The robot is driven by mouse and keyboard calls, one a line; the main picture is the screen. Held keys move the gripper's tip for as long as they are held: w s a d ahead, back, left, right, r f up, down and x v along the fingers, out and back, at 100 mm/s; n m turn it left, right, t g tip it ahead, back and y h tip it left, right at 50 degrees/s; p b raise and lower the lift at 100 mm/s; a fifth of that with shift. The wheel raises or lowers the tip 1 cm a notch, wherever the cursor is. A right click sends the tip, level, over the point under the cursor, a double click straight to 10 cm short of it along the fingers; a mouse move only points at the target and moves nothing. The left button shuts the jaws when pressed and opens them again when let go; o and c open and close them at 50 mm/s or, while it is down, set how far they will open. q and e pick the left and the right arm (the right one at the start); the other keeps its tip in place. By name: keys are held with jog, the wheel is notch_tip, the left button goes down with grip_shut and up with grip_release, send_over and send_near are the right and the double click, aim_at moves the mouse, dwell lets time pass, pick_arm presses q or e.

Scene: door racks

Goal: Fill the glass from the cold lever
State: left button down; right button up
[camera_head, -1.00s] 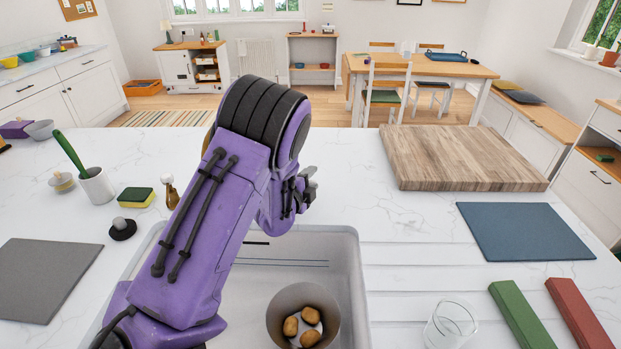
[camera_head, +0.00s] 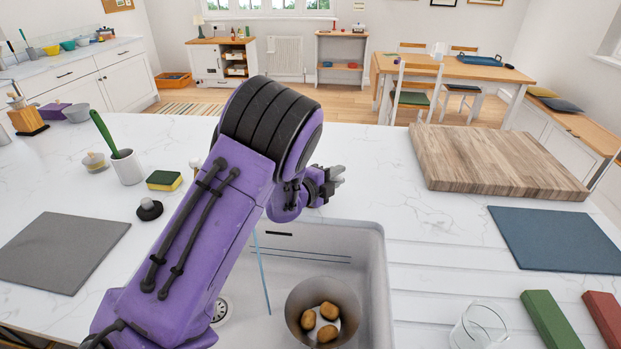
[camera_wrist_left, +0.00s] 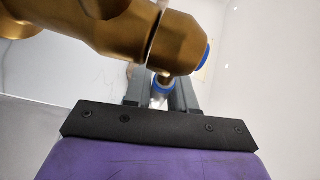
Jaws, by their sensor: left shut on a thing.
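The glass (camera_head: 480,328) stands upright on the drainer right of the sink, clear and partly cut off by the bottom edge. My left gripper (camera_head: 335,178) is over the far edge of the sink, well away from the glass. In the left wrist view its fingers are shut on the blue-ringed cold lever (camera_wrist_left: 162,84) of the brass tap (camera_wrist_left: 120,32). My arm hides most of the tap in the head view. A thin blue stream of water (camera_head: 262,272) falls into the sink (camera_head: 368,262), not into the glass. My right gripper is not in view.
A pot (camera_head: 298,298) with several potatoes sits in the sink, right of the stream. A green block (camera_head: 550,320) and a red block (camera_head: 607,315) lie right of the glass. A wooden board (camera_head: 490,160) and a blue mat (camera_head: 555,238) lie beyond.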

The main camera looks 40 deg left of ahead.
pick_arm(q)
jog(key=shift+s+d+r+m+h+b, duration=0.15)
jog(key=shift+m+h+b, duration=0.1)
jog(key=shift+m+h, duration=0.25)
jog(key=shift+s+d+r+m+h+b, duration=0.15)
jog(key=shift+m+h+b, duration=0.15)
jog(key=shift+h, duration=0.3)
jog(key=shift+w, duration=0.1)
jog(key=c, duration=1.1)
grip_release()
jog(key=shift+f, duration=0.1)
jog(key=shift+o, duration=0.3)
jog(key=shift+w+d+f, duration=0.1)
jog(key=shift+w+f, duration=0.05)
